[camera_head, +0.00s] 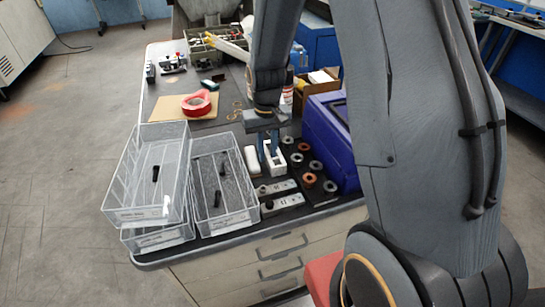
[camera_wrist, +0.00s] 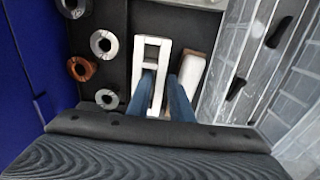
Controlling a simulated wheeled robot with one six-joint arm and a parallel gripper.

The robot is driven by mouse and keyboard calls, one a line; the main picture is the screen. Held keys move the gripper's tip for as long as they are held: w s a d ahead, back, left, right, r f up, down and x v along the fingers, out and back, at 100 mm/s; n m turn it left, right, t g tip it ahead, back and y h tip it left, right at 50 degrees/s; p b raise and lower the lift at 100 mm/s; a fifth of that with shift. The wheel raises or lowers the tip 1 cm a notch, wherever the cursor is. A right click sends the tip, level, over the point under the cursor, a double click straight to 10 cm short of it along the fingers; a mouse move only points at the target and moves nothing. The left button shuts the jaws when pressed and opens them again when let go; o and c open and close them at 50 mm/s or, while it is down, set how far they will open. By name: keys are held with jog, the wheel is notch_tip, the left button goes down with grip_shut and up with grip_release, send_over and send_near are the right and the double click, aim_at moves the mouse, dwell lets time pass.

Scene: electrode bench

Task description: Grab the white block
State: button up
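A white block with a rectangular slot through it (camera_wrist: 165,53) lies on the dark bench mat; it also shows in the head view (camera_head: 280,171). A solid white block with rounded edges (camera_wrist: 192,72) lies close on its right in the wrist view, and on its left in the head view (camera_head: 251,160). My gripper (camera_wrist: 162,82) points down at the slotted block, its two blue fingers apart. In the wrist view one finger is at the slot and the other is between the two blocks, with the slotted block's side wall between them. I cannot tell whether they touch it. The gripper also shows in the head view (camera_head: 269,150).
Clear trays (camera_head: 222,185) holding dark parts stand left of the blocks. Several metal and copper rings (camera_head: 309,180) and a blue box (camera_head: 331,135) are on the right. Metal bars (camera_head: 281,205) lie in front. Red tape (camera_head: 196,103) sits farther back.

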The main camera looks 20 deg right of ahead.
grip_shut()
